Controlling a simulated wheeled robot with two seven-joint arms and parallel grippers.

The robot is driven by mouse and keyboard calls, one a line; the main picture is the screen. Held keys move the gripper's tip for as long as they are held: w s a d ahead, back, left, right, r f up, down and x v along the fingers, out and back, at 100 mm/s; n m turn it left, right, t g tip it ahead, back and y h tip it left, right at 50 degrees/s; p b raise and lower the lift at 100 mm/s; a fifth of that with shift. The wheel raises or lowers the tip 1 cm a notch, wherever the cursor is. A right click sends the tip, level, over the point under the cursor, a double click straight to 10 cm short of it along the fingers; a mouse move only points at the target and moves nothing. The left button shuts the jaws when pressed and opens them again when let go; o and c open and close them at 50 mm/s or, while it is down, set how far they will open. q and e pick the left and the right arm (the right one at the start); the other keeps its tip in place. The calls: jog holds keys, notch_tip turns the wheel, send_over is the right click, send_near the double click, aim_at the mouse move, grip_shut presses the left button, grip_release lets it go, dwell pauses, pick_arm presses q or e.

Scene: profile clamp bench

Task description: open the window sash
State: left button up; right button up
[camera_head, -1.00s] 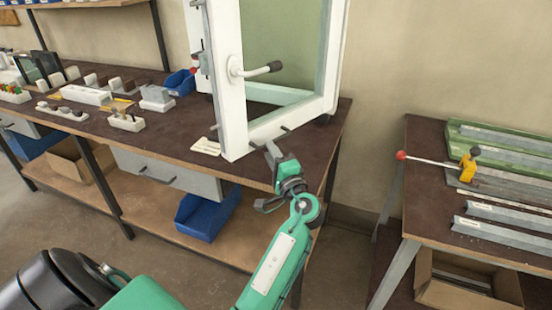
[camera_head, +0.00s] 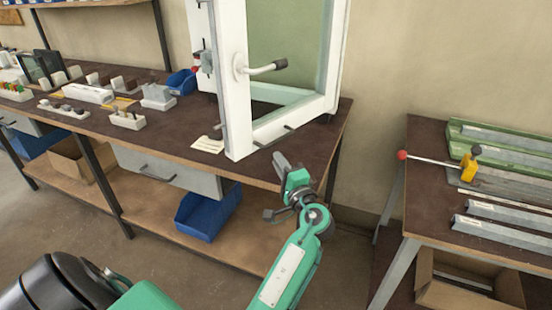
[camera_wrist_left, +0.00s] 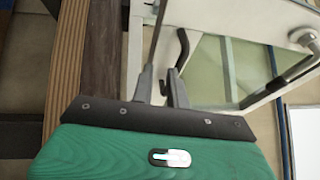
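The white-framed window sash (camera_head: 231,110) stands upright on the bench at the back. Its lever handle (camera_head: 264,68) has a white base and a black grip pointing right, roughly level. The handle also shows in the left wrist view (camera_wrist_left: 183,50). My left gripper (camera_head: 279,160) is below the handle, near the front bench edge and in front of the sash's lower rail, apart from the handle. In the left wrist view its two fingers (camera_wrist_left: 160,88) have a gap between them with nothing clearly held. I cannot tell whether the sash is ajar. My right gripper is out of view.
The dark bench top (camera_head: 180,130) holds small white holders and a paper card (camera_head: 207,145) left of the window. A blue bin (camera_head: 207,212) sits on the lower shelf. A second bench (camera_head: 425,190) with metal profiles and a yellow clamp (camera_head: 468,168) stands right.

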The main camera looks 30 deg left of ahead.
pick_arm(q)
jog(key=shift+s+d+f+b, duration=0.15)
jog(key=shift+d+b, duration=0.15)
jog(key=shift+d, duration=0.6)
jog(key=shift+s+d+r+b, duration=0.1)
jog(key=shift+s+d+b, duration=0.15)
jog(key=shift+d, duration=0.65)
jog(key=shift+s+d+f+b, duration=0.1)
jog(key=shift+d+b, duration=0.25)
jog(key=shift+d, duration=0.55)
jog(key=shift+c, duration=0.5)
